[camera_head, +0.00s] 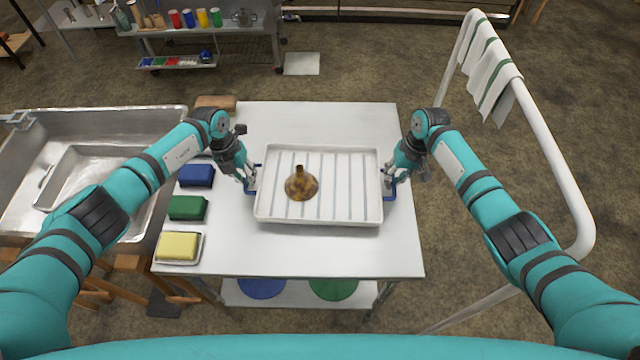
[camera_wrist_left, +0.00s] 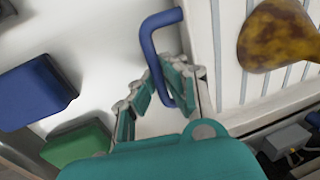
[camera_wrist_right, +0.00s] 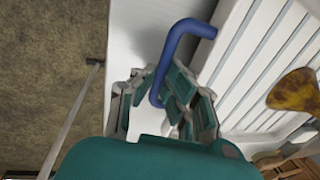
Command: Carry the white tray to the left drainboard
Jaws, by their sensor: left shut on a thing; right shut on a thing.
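The white tray (camera_head: 320,217) has a ribbed floor and blue handles at both ends. It is level at the middle of the white table; I cannot tell whether it rests on the top or hangs just above. A brown, amber-mottled funnel-shaped piece (camera_head: 301,187) stands in it, left of centre. My left gripper (camera_head: 249,181) is shut on the left blue handle (camera_wrist_left: 150,40). My right gripper (camera_head: 389,181) is shut on the right blue handle (camera_wrist_right: 172,48). A steel sink unit (camera_head: 150,112) with a basin stands left of the table; I cannot single out a drainboard on it.
Blue (camera_head: 196,175), green (camera_head: 187,207) and yellow (camera_head: 178,246) blocks line the table's left edge. A brown block (camera_head: 215,102) sits at the far left corner. A white rail (camera_head: 576,170) with a striped towel (camera_head: 490,75) stands right. The table's (camera_head: 350,252) front strip is clear.

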